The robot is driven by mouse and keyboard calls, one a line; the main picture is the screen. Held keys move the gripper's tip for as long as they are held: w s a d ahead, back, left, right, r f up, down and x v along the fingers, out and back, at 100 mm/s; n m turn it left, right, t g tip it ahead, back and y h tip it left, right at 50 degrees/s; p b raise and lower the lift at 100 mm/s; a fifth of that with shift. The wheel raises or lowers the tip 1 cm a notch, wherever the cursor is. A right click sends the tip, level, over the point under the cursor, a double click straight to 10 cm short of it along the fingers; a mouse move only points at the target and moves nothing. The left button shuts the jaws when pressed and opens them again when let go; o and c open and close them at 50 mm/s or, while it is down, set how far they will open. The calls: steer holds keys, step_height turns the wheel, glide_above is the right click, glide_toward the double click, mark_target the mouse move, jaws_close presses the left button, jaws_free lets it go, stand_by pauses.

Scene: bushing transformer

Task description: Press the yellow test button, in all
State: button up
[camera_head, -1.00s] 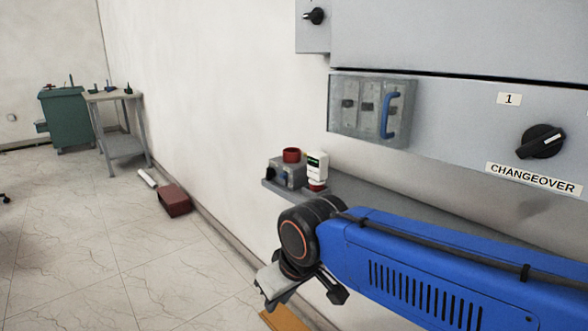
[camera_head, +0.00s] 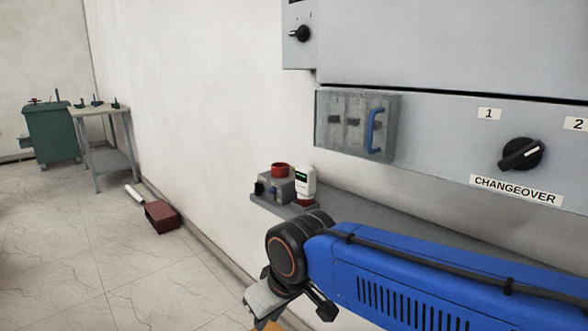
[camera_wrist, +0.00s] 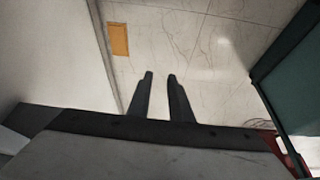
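I cannot make out a yellow test button in either view. On a grey wall shelf stands a small grey box (camera_head: 276,187) with dark knobs on its front and a red round part (camera_head: 280,170) on top. My gripper (camera_head: 265,303) hangs low in front of and below the shelf, partly cut off by the lower edge of the head view. In the wrist view, its two dark fingers (camera_wrist: 160,76) are apart with nothing between them, over the tiled floor.
A grey cabinet has a changeover knob (camera_head: 520,154) and a clear-covered switch box with a blue handle (camera_head: 375,131). A red box (camera_head: 161,217) lies on the floor by the wall. A table (camera_head: 103,110) and green cabinet (camera_head: 51,134) stand far left. A flat orange-yellow piece (camera_wrist: 119,39) lies below.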

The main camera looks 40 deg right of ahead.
jaws_close()
